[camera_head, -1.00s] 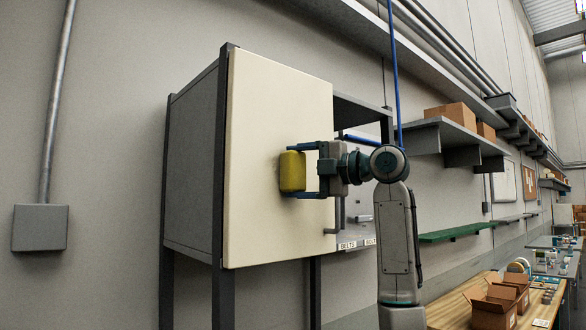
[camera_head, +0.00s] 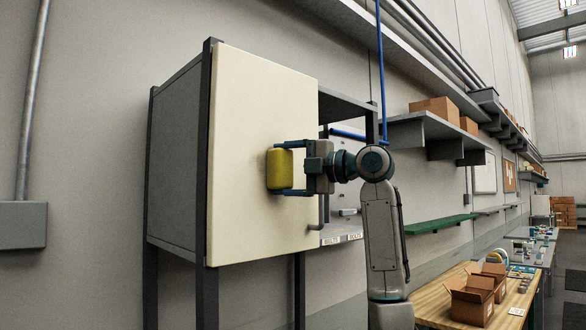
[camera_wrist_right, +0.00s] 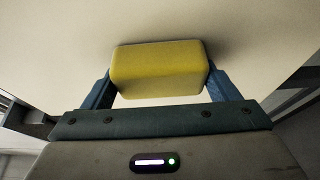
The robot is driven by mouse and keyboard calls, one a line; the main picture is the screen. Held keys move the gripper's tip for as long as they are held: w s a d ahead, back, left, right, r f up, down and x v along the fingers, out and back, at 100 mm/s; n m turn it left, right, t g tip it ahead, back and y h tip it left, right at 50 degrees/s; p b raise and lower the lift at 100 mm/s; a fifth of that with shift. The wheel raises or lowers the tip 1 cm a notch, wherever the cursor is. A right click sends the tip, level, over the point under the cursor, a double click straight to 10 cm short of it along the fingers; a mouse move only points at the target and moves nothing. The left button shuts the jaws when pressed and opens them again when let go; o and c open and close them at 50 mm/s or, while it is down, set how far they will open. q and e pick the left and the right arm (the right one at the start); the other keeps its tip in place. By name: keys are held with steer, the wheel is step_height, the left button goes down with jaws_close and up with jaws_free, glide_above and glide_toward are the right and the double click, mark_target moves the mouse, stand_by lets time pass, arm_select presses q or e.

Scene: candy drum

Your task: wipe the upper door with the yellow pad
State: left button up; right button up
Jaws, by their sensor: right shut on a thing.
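My right gripper (camera_head: 280,168) is shut on the yellow pad (camera_head: 279,170) in front of the middle of the door. In the right wrist view the pad (camera_wrist_right: 160,70) sits between the two blue fingers, its far side against or very close to the cream door (camera_wrist_right: 230,25); I cannot tell firm contact. My left gripper is not in view.
The cabinet's open bay (camera_head: 343,150) shows right of the door. A wall shelf (camera_head: 425,132) with boxes and a green shelf (camera_head: 440,224) lie further right. A wooden workbench (camera_head: 440,315) holds open cartons (camera_head: 472,300).

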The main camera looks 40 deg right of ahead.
mark_target(240, 165)
steer(key=shift+s+a+p, duration=0.15)
steer(key=shift+a+p, duration=0.4)
steer(key=shift+a, duration=1.85)
steer(key=shift+s+a+p, duration=0.1)
steer(key=shift+a+p, duration=0.35)
steer(key=shift+a, duration=1.15)
steer(key=shift+r+p, duration=0.35)
steer(key=shift+p, duration=0.35)
steer(key=shift+d+f, duration=0.15)
steer(key=shift+d, duration=1.7)
steer(key=shift+w+d+p, duration=0.2)
steer(key=shift+d+p, duration=0.15)
steer(key=shift+d, duration=1.05)
steer(key=shift+w+d+p, duration=0.15)
steer(key=shift+d+p, duration=0.15)
steer(key=shift+d, duration=1.6)
steer(key=shift+s+a+p, duration=0.1)
steer(key=shift+a+p, duration=0.5)
steer(key=shift+a, duration=1.25)
steer(key=shift+s+a+p, duration=0.1)
steer(key=shift+a+p, duration=0.4)
steer(key=shift+a, duration=1.2)
steer(key=shift+s+a+p, duration=0.15)
steer(key=shift+a+p, duration=0.75)
steer(key=shift+a, duration=0.65)
